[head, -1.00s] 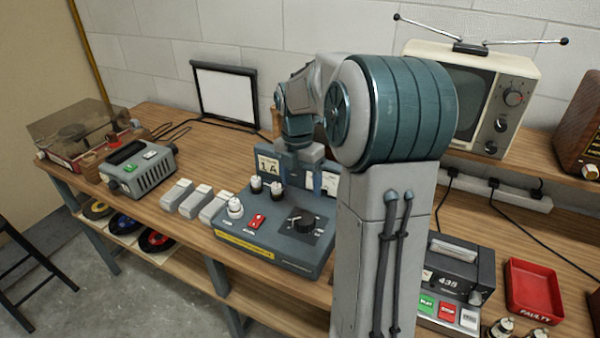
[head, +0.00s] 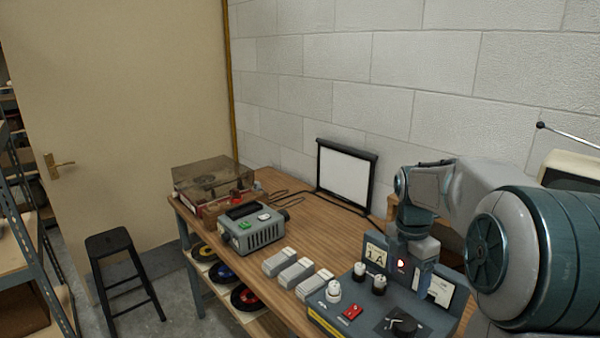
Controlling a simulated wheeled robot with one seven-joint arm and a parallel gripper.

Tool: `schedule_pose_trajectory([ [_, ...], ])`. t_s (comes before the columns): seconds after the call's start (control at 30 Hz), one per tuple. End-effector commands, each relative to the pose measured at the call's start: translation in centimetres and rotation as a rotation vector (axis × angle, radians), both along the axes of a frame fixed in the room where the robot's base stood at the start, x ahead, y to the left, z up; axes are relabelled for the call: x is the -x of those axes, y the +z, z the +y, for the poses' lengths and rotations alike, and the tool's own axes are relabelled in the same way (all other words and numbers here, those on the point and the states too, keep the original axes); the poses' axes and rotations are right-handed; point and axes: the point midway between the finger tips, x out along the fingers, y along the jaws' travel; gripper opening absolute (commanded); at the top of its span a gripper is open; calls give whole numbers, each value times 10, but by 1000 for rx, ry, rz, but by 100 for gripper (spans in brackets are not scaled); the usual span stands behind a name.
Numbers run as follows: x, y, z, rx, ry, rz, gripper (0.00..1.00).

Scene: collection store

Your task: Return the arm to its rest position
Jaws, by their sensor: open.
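My arm comes in from the right edge, with its large teal joint in front and its forearm reaching left. My gripper (head: 410,284) points down at the back of the grey-blue tester box (head: 345,318), in front of its upright panel with the 1A card (head: 376,254). Its fingers are apart and I see nothing held between them. Whether a fingertip touches the box cannot be told. The box carries white and black knobs, a red switch (head: 352,312) and a black dial (head: 400,324).
The wooden bench (head: 300,236) holds several white switch blocks (head: 297,272), a grey projector-like device (head: 252,232), a turntable (head: 210,185) and a small screen (head: 344,178). A black stool (head: 118,255) stands left on open floor, near a door (head: 130,120) and shelving (head: 25,215).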

Motion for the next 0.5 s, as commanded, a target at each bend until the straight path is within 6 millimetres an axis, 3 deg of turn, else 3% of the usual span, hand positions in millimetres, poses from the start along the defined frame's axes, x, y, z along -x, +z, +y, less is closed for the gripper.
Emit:
schedule_pose_trajectory([
  [0.2, 40, 13, 39, 43, -391, -91, 74],
  [0.5, 102, 16, 78, 1, -981, -227, 74],
])
